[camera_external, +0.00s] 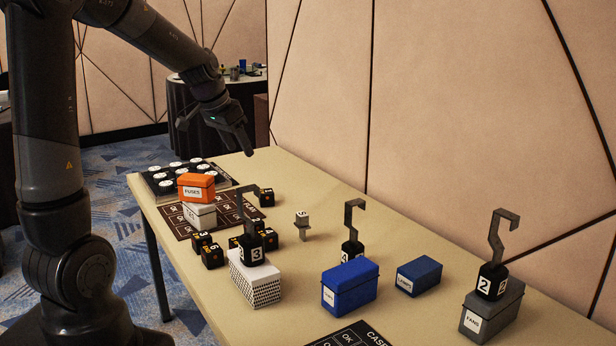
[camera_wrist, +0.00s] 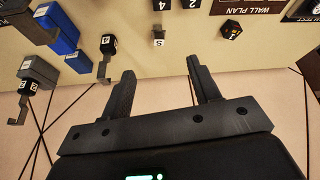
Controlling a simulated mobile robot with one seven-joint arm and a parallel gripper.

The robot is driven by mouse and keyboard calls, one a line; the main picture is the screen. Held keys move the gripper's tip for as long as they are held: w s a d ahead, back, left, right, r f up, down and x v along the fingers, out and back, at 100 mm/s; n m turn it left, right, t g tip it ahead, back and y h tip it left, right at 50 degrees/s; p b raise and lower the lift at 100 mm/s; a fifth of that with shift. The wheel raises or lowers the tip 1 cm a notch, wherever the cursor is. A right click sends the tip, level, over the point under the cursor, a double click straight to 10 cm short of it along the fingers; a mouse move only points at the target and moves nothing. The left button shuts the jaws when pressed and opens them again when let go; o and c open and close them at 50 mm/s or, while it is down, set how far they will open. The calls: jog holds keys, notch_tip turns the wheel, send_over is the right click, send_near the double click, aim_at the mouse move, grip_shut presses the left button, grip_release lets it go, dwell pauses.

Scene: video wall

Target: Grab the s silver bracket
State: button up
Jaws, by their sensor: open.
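The s silver bracket (camera_external: 302,226) is a small grey piece with a white S label, standing on the middle of the table. It also shows in the wrist view (camera_wrist: 159,34), at the top centre beyond my fingertips. My gripper (camera_external: 246,150) is high above the far side of the table, to the upper left of the bracket and apart from it. In the wrist view my gripper (camera_wrist: 159,76) has its two dark fingers spread with nothing between them.
Black blocks with hooked grey tops, numbered 3 (camera_external: 254,249), 4 (camera_external: 352,252) and 2 (camera_external: 492,281), stand around. There are also a white box (camera_external: 255,283), blue boxes (camera_external: 350,287), a grey box (camera_external: 491,313) and an orange box (camera_external: 196,187). A panelled wall (camera_external: 460,120) rises behind the table.

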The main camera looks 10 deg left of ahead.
aim_at(302, 214)
jog(key=w+d+f+m, duration=0.1)
jog(key=w+d+f, duration=0.3)
jog(key=f, duration=0.4)
jog(key=w+d+f+m, duration=0.1)
jog(key=w+d+f, duration=0.3)
jog(key=f, duration=0.4)
jog(key=w+d+f+m+g, duration=0.1)
jog(key=w+d+f, duration=0.3)
jog(key=f, duration=0.4)
jog(key=shift+w+d+f+m+h, duration=0.1)
jog(key=shift+w+d+m+h, duration=0.05)
jog(key=shift+w, duration=0.25)
jog(key=shift+w+d+m+h, duration=0.1)
jog(key=shift+w+m+h, duration=0.05)
jog(key=shift+w, duration=0.25)
jog(key=c, duration=1.2)
